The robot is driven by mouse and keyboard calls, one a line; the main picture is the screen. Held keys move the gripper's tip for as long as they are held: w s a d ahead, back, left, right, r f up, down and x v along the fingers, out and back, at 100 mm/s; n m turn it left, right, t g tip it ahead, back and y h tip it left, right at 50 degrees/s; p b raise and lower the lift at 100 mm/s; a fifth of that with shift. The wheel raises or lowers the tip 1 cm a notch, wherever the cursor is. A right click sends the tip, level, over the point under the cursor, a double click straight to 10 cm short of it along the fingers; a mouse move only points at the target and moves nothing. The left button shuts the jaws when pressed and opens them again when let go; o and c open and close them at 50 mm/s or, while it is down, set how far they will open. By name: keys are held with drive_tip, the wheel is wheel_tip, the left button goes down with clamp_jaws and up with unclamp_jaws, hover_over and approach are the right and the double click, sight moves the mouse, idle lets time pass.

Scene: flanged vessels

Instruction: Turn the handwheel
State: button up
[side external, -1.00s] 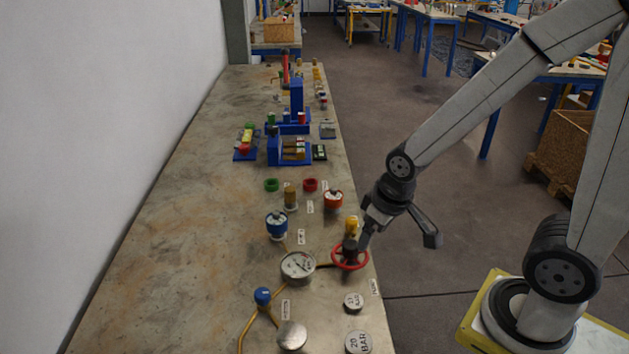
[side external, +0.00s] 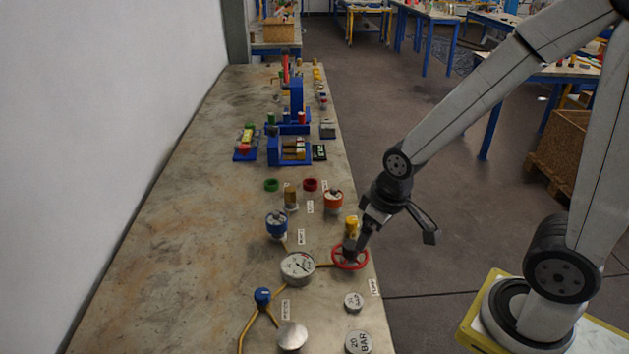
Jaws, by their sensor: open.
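The red handwheel (side external: 337,264) lies flat near the right edge of the bench, with a dark hub in its middle. My gripper (side external: 352,249) points down at the hub from above and hides part of the wheel. The jaws are open. I cannot tell whether the fingers touch the hub or the rim. A pipe runs left from the wheel to a round white pressure gauge (side external: 298,268).
A yellow cylinder (side external: 352,226) stands just behind the wheel, close to my gripper. Blue vessel (side external: 277,224) and orange-red vessel (side external: 333,200) stand farther back. Round weights (side external: 354,302) lie in front. The left side of the bench (side external: 160,240) is clear.

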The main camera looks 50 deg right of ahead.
drive_tip(key=w+n, duration=0.1)
drive_tip(key=n, duration=0.1)
drive_tip(key=n+g, duration=0.2)
drive_tip(key=n, duration=1.2)
hover_over(351, 244)
drive_tip(key=f, duration=0.7)
drive_tip(key=shift+s+a+f, duration=0.15)
drive_tip(key=shift+s+a, duration=0.15)
drive_tip(key=shift+a, duration=0.1)
drive_tip(key=shift+w+d+f+n+g, duration=0.3)
drive_tip(key=shift+d+f+n, duration=0.2)
drive_tip(key=shift+n, duration=0.2)
drive_tip(key=shift+a+f, duration=0.1)
drive_tip(key=shift+f, duration=0.05)
drive_tip(key=shift+f, duration=3.8)
